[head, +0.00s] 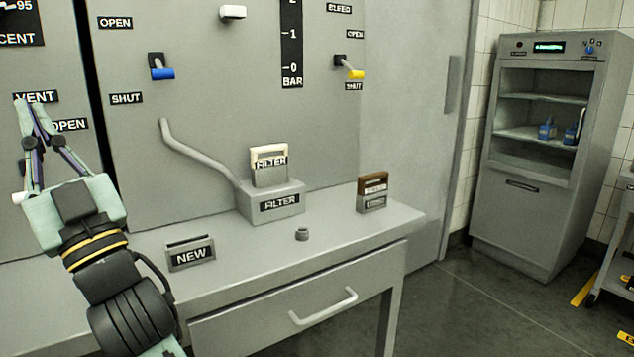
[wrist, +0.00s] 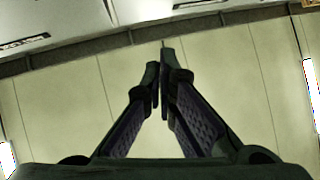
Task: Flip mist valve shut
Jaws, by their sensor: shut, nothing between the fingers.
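No label reading "mist" is legible in either view. A blue-handled valve (head: 160,70) sits on the grey wall panel between an OPEN label and a SHUT label, its handle pointing right and slightly down. A yellow-handled valve (head: 350,69) sits further right under a BLEED label, between OPEN and SHUT labels. My gripper (head: 32,108) is at the far left of the head view, in front of the VENT label (head: 36,97) and beside another OPEN label (head: 71,125). In the wrist view its fingers (wrist: 161,65) meet at the tips, with nothing between them.
A grey bench (head: 345,236) with a drawer runs below the panel. It carries a filter housing (head: 272,205), a NEW holder (head: 191,254), a small dark knob (head: 302,233) and a brown-topped filter (head: 373,193). A cabinet (head: 535,215) stands at right. The floor between is open.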

